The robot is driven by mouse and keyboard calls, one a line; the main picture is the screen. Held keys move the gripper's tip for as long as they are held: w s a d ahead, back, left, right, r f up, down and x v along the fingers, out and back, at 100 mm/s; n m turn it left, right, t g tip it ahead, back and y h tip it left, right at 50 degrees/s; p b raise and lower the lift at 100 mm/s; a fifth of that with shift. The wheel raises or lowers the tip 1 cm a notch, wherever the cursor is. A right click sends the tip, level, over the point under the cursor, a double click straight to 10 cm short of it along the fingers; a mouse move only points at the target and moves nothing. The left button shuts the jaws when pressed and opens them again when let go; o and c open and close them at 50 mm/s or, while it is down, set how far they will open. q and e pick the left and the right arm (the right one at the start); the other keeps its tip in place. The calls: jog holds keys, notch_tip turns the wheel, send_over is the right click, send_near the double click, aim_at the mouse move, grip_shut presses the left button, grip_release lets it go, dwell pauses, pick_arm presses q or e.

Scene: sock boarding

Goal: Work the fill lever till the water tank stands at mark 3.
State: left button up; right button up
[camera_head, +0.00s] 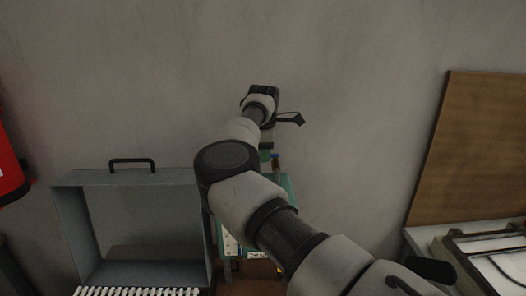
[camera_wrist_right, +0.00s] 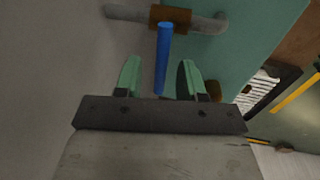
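The fill lever (camera_wrist_right: 163,58) is a blue rod in the right wrist view, joined to a brown block (camera_wrist_right: 170,15) on a grey pipe. My right gripper (camera_wrist_right: 158,78) is open, its two green fingers on either side of the lever's free end, with a gap on both sides. In the head view my right arm reaches up the middle and hides most of the teal tank unit (camera_head: 286,184). A white marked plate (camera_head: 230,243) shows low on it, but the water level cannot be read. My left gripper is out of view.
A grey open-fronted box (camera_head: 125,178) with a black handle stands left of the unit, above a row of white slats (camera_head: 138,292). A brown board (camera_head: 475,150) leans at the right. A red object (camera_head: 10,170) is at the left edge.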

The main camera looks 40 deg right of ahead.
notch_tip(320, 180, up, 11)
jog(key=s+a+b, duration=0.1)
jog(key=b, duration=0.1)
jog(key=shift+s+a+f, duration=0.2)
jog(key=shift+s, duration=0.1)
jog(key=shift+f, duration=0.1)
dwell(0.6)
